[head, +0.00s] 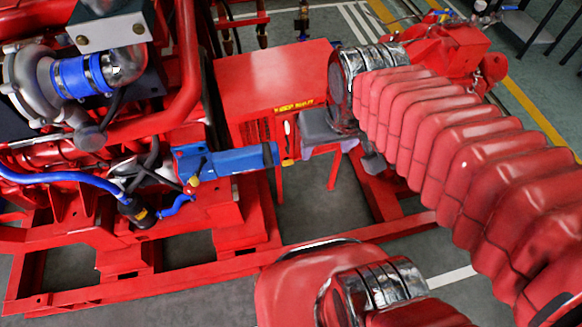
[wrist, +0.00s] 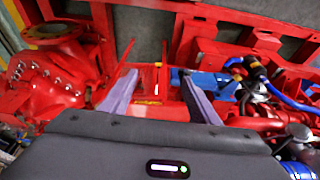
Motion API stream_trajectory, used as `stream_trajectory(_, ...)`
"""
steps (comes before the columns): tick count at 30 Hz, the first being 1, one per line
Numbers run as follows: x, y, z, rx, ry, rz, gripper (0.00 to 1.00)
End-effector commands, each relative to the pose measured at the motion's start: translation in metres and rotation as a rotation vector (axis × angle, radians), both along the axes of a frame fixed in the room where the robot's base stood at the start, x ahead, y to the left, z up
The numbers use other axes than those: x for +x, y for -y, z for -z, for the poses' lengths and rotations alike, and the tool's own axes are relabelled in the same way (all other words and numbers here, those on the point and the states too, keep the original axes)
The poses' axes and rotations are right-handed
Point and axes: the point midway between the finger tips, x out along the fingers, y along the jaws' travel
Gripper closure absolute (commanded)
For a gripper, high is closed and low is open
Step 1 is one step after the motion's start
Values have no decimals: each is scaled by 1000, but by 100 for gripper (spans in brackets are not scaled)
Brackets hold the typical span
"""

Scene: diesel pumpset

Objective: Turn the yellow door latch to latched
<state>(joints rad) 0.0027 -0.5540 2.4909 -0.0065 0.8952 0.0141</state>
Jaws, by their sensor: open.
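Contact cannot be told.
Blue hoses and a turbocharger (head: 35,80) are further left. A red pump (head: 450,50) is behind at the right. Grey floor lies between the frame rails.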

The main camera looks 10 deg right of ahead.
Motion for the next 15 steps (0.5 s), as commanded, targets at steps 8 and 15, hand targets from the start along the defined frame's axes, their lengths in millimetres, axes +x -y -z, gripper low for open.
stream_trajectory(8, 12, 6, 50, -2, -147, 12, 44)
stream_trajectory(15, 24, 11, 92, -4, -236, 18, 44)
